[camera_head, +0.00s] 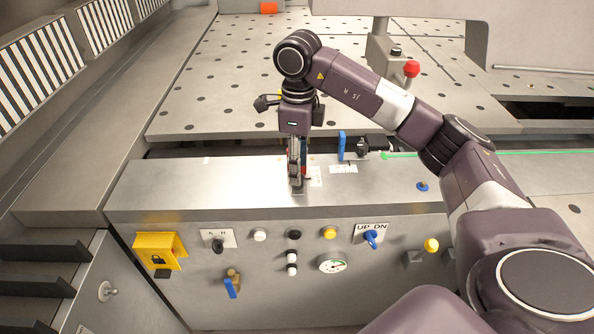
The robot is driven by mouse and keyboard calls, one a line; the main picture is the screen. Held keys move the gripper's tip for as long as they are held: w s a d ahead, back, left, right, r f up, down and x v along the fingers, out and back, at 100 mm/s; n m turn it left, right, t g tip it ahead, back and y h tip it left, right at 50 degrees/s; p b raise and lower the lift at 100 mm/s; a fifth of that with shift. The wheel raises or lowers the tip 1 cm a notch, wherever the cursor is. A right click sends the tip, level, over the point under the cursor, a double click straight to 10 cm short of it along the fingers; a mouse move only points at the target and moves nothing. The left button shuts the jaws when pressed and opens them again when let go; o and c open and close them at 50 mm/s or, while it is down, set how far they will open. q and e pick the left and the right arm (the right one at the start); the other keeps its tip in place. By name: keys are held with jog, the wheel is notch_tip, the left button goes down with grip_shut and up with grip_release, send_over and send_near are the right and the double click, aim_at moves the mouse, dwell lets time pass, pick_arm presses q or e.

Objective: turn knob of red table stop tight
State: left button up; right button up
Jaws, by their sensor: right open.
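My right gripper (297,175) points down over the top face of the grey control console, left of the blue stop. It is open. A thin strip of red (307,165) shows right beside its fingers; this may be part of the red table stop, but the gripper and wrist hide most of it. I cannot make out its knob, nor whether the fingers touch it. My left gripper is not in view.
A blue stop (341,145) with a black knob (362,146) stands just right of the gripper. Buttons and switches line the console front (200,285). The perforated table (215,90) is largely clear.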

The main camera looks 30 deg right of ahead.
notch_tip(320, 180, down, 2)
jog(key=shift+w+f, duration=0.15)
jog(key=shift+f, duration=0.3)
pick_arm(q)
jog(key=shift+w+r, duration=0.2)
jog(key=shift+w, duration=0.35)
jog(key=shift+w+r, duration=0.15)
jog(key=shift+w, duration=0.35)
pick_arm(e)
grip_shut()
